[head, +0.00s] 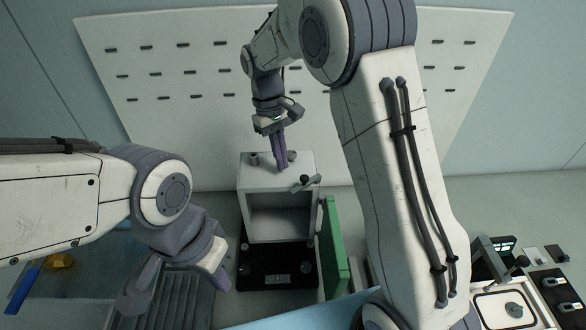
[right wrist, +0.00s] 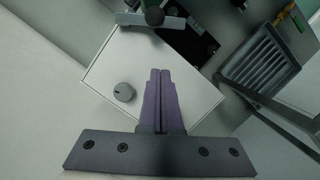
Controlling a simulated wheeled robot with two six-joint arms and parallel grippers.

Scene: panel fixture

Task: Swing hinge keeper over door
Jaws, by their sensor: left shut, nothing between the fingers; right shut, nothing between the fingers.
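A pale box cabinet (head: 247,192) stands against the back panel, its front open. Its green door (head: 333,250) stands swung out at the right side. The keeper (head: 304,184), a short grey bar with a black ball knob, sits at the front right corner of the cabinet top. It also shows at the top of the right wrist view (right wrist: 133,18). My right gripper (head: 282,166) is shut and empty, purple fingers pointing down over the cabinet top, behind and left of the keeper. Whether the fingertips touch the top is unclear. My left gripper (head: 220,281) is shut and empty, low at front left.
A small grey round knob (right wrist: 124,92) stands on the cabinet top beside my right fingers. A black base plate (head: 255,271) lies before the cabinet. A grey ribbed tray (head: 190,295) is at front left. A slotted white panel (head: 180,75) rises behind.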

